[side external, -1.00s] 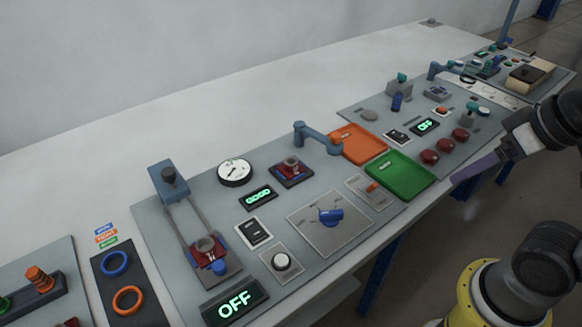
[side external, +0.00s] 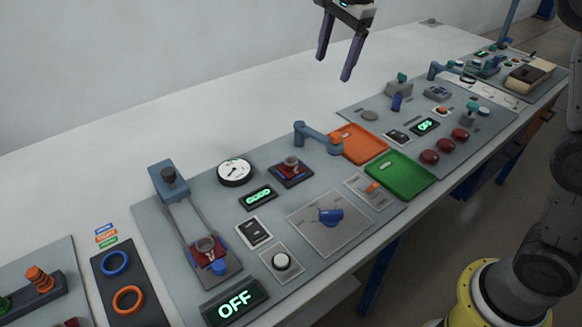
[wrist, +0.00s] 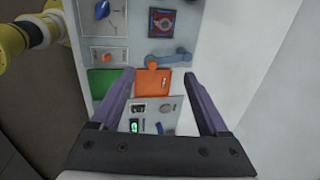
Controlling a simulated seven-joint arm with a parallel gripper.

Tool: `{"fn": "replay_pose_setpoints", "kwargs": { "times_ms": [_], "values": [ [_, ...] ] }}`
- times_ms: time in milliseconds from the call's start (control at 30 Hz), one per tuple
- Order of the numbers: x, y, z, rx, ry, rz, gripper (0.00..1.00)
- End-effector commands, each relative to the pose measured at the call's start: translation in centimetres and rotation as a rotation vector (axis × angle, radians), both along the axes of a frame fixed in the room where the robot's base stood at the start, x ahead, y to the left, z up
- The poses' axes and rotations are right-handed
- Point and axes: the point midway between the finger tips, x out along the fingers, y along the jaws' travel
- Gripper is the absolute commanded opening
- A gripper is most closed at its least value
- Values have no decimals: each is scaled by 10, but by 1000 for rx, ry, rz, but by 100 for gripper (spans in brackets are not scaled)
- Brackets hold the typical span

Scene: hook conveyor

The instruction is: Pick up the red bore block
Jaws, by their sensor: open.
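A red block with a grey round bore piece (side external: 291,167) sits on a dark square pad near the middle of the panel. It also shows in the wrist view (wrist: 162,21) near the top. A second red block with a grey ring (side external: 206,249) sits at the front end of the rail fixture, with a blue part beside it. I cannot tell which one is the red bore block. My gripper (side external: 334,68) is open and empty, high above the bench and well apart from both blocks. Its purple fingers (wrist: 157,76) point toward the trays in the wrist view.
A blue swing arm (side external: 316,136) stands between the middle block and the orange tray (side external: 362,140). A green tray (side external: 402,172) lies in front. A gauge (side external: 235,172), a lit display (side external: 257,197) and switches surround the blocks. The white tabletop behind is clear.

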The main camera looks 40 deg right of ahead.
Motion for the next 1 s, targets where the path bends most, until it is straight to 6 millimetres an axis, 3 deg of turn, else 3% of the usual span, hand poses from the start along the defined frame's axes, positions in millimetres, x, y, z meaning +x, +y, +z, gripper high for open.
{"fn": "replay_pose_setpoints", "kwargs": {
  "times_ms": [33, 100, 300, 400, 1000],
  "values": [
    [20, 6, -19, 4, 32, -21, 78],
    [42, 14, -42, 5, 68, -41, 78],
    [81, 31, -111, -7, 157, -25, 78],
    [84, 36, -138, -15, 202, -17, 78],
    [82, 40, -232, -21, 235, -9, 78]
  ]
}}
